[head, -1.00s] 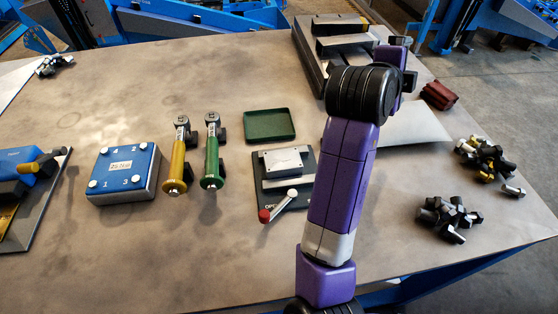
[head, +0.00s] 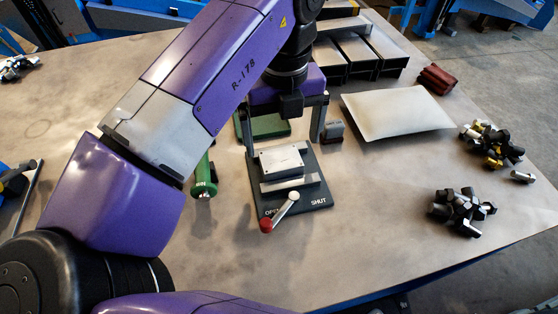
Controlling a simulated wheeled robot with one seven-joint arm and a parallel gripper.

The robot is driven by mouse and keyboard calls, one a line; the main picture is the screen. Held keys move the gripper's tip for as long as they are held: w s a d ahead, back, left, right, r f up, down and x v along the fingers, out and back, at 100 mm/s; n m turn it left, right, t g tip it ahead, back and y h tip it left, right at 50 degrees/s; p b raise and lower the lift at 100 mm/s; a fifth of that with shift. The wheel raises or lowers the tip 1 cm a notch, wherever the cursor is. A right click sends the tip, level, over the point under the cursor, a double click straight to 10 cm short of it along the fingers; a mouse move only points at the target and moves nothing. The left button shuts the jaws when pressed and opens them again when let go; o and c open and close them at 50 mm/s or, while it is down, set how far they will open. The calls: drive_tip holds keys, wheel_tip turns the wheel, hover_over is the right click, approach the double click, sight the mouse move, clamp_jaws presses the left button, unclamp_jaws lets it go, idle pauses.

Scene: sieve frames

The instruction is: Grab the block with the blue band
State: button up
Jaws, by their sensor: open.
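I cannot make out a block with a blue band in the head view; my arm covers much of the left and middle of the table. My gripper (head: 282,118) points down with its two fingers wide apart and nothing visible between them. It is over the green tray (head: 270,127), behind the clamp fixture. A small dark block (head: 333,132) stands just right of the right finger; no blue band can be made out on it.
The clamp fixture (head: 318,190) holds a grey plate and has a red-knobbed lever (head: 281,211). A green-handled tool (head: 204,185) is partly behind my arm.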

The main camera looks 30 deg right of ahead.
sight(281, 158)
drive_tip(key=shift+w+f, duration=0.2)
drive_tip(key=shift+f, duration=3.35)
drive_tip(key=c, duration=2.1)
drive_tip(key=shift+r, duration=0.1)
drive_tip(key=shift+r+p, duration=0.1)
drive_tip(key=shift+p, duration=0.25)
